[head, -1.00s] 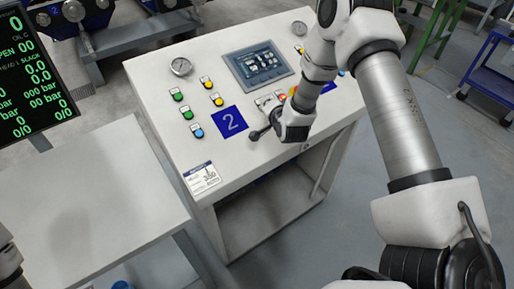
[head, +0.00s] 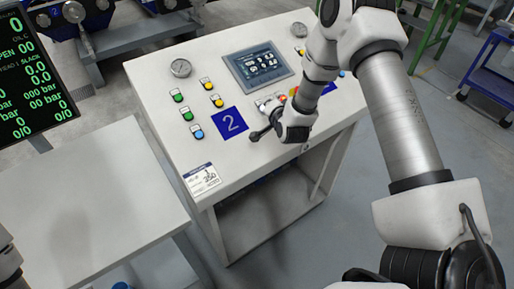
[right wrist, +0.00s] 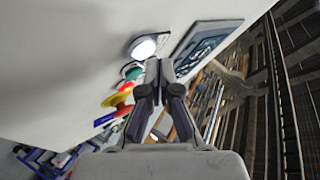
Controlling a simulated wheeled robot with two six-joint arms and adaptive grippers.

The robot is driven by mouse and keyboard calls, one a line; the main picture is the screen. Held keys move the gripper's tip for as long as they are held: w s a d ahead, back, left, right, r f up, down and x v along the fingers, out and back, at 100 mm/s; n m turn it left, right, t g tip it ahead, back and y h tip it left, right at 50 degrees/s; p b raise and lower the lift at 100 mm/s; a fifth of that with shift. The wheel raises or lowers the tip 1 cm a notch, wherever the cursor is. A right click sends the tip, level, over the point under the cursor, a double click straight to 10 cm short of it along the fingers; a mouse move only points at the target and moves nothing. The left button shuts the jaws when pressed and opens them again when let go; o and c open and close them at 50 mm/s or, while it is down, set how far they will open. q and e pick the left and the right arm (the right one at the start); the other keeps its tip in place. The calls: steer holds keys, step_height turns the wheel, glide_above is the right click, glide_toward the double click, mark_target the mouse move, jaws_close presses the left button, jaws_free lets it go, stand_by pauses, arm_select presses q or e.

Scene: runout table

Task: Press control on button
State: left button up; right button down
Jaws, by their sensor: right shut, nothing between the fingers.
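The control panel (head: 205,145) has a sloped white top with a screen (head: 258,64) and coloured buttons. In the right wrist view a white, bright button (right wrist: 145,46) lies just beyond the fingertips, with a green button (right wrist: 132,72) and a red-and-yellow emergency stop (right wrist: 123,92) lower left of it. No readable label tells which is control on. My right gripper (head: 257,134) is shut and empty, over the panel's near part, right of the blue "2" plate (head: 230,123). Its fingertips (right wrist: 158,66) also show in the wrist view; I cannot tell whether they touch anything.
Green, yellow and blue buttons (head: 197,131) and a gauge (head: 181,68) are on the panel's left side. A bare white table (head: 90,205) stands at the left, with a dark display (head: 35,85) behind it. A blue cart (head: 490,75) stands at the far right.

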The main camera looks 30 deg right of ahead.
steer(key=shift+s+r, duration=0.2)
steer(key=shift+r, duration=0.2)
steer(key=shift+r, duration=0.1)
steer(key=shift+r+p, duration=0.35)
steer(key=shift+p, duration=0.15)
steer(key=r+p, duration=0.1)
steer(key=s+r+p, duration=0.1)
steer(key=r, duration=0.1)
steer(key=s+r+p, duration=0.1)
steer(key=shift+s+d+r, duration=0.1)
steer(key=shift+s+r, duration=0.15)
steer(key=shift+r, duration=0.05)
